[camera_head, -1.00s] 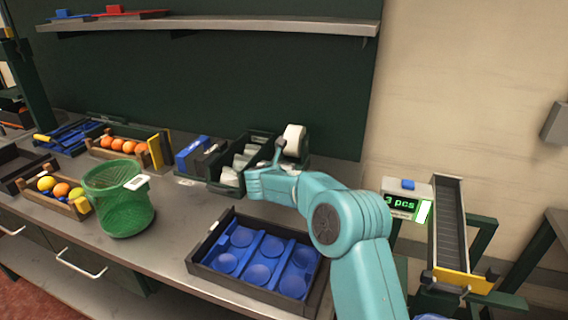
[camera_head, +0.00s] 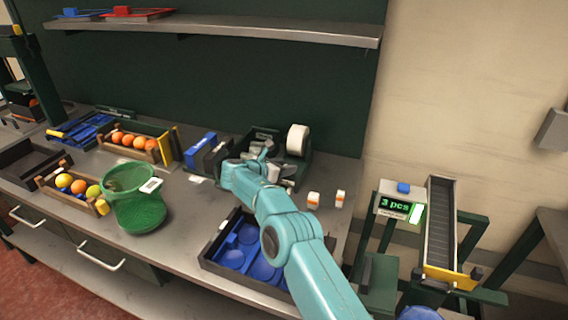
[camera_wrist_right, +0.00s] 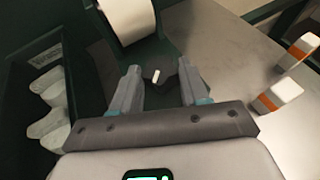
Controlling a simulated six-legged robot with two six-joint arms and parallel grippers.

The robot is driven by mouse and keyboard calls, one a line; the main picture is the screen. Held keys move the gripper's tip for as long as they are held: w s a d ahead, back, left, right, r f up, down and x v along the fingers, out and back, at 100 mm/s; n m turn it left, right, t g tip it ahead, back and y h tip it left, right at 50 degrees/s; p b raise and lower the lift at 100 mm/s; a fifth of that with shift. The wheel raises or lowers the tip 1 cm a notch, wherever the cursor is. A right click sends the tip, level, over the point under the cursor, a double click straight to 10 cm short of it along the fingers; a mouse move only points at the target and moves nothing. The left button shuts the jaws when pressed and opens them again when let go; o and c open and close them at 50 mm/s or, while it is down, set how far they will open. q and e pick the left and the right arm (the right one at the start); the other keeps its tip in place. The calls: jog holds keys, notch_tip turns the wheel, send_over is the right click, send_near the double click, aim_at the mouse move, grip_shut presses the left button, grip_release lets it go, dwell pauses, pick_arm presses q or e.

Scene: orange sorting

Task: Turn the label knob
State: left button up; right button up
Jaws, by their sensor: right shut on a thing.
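The label knob (camera_wrist_right: 161,75) is dark with a white mark and sits between the fingertips of my right gripper (camera_wrist_right: 158,88) in the right wrist view. The gripper is shut on it. The knob is on the dark label dispenser, below a white label roll (camera_wrist_right: 128,18). In the head view my right gripper (camera_head: 262,160) is at the dispenser, left of the roll (camera_head: 298,140), and the knob cannot be made out there. My left gripper is not in view.
Two small white and orange boxes (camera_head: 313,200) stand right of my arm. A blue-lined tray (camera_head: 215,243) lies in front, partly hidden by my arm. A green mesh bin (camera_head: 138,208), fruit crates (camera_head: 140,136) and a scale reading "3 pcs" (camera_head: 397,208) stand around.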

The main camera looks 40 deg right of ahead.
jog(key=shift+d+r, duration=0.1)
jog(key=shift+r, duration=0.05)
dwell(0.4)
jog(key=o, duration=1.1)
jog(key=shift+c, duration=0.2)
jog(key=w+b+v, duration=0.1)
jog(key=b+v, duration=0.1)
jog(key=v, duration=1.4)
jog(key=shift+s+b, duration=0.3)
jog(key=shift+s, duration=0.1)
